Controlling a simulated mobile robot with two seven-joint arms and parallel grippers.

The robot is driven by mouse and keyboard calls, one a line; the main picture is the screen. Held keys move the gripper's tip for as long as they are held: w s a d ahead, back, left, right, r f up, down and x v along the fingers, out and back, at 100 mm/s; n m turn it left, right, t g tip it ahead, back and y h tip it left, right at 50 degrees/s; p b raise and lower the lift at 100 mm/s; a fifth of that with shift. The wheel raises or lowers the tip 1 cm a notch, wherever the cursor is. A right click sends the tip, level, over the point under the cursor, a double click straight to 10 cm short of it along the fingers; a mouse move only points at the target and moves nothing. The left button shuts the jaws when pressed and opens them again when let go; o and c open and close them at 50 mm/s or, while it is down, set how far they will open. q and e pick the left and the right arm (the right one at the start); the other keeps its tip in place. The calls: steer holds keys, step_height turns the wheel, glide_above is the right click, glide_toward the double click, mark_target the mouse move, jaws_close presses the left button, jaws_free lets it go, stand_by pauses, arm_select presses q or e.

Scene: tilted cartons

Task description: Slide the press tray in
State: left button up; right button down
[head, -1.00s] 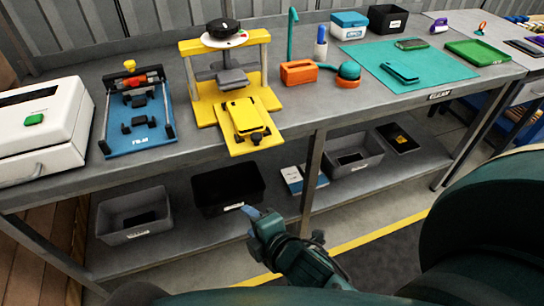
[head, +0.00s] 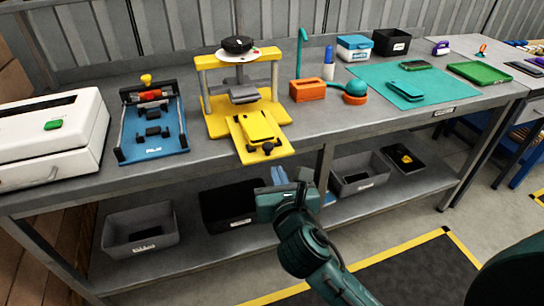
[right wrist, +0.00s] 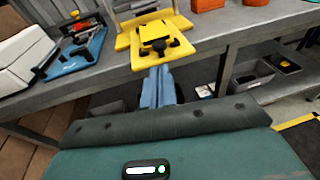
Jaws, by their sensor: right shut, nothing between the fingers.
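The yellow press (head: 243,92) stands on the grey bench, with a black knob and a white dial on top. Its yellow press tray (head: 248,150) sticks out at the front, past the bench's front edge. A yellow piece (head: 258,126) with black knobs lies on the tray. The tray also shows in the right wrist view (right wrist: 143,62), straight ahead of the fingers. My right gripper (head: 279,174) is shut and empty, in front of the bench, below and apart from the tray. Its blue-grey fingers show together in the right wrist view (right wrist: 159,74). My left gripper is not in view.
A blue fixture (head: 150,125) and a white machine (head: 50,140) stand left of the press. An orange block (head: 307,91) stands right of it. Grey bins (head: 140,230) and a black bin (head: 228,205) sit on the lower shelf. The bench edge is close to the gripper.

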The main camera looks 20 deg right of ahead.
mark_target(269, 149)
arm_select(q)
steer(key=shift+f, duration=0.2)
arm_select(e)
steer(key=x, duration=0.8)
steer(key=shift+w, duration=0.15)
steer(key=shift+w, duration=0.1)
